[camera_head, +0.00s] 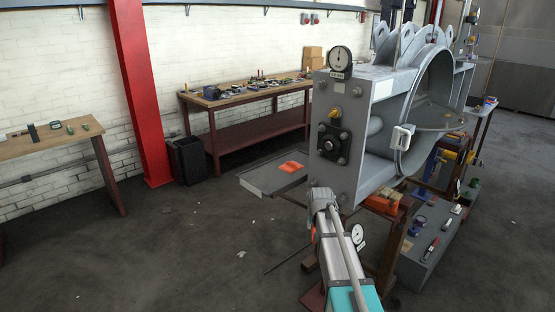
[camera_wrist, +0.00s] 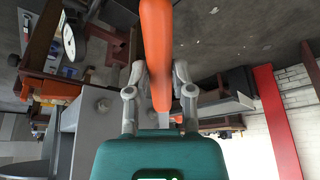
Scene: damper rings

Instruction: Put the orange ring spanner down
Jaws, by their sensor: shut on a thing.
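The orange ring spanner (camera_wrist: 157,35) fills the upper middle of the wrist view. It runs lengthwise between the two grey fingers of my gripper (camera_wrist: 160,85), which is shut on it. Its far end is cut off by the top edge of the picture, so I cannot see its ring there. In the head view my gripper (camera_head: 322,200) is just in front of the lower corner of the grey damper housing (camera_head: 345,105).
A low grey tray-like surface (camera_head: 255,182) left of the housing bears a separate orange item (camera_head: 292,166). A workbench (camera_head: 240,97) with tools stands by the wall, beside a black bin (camera_head: 187,158) and a red column (camera_head: 143,90). The floor at left is clear.

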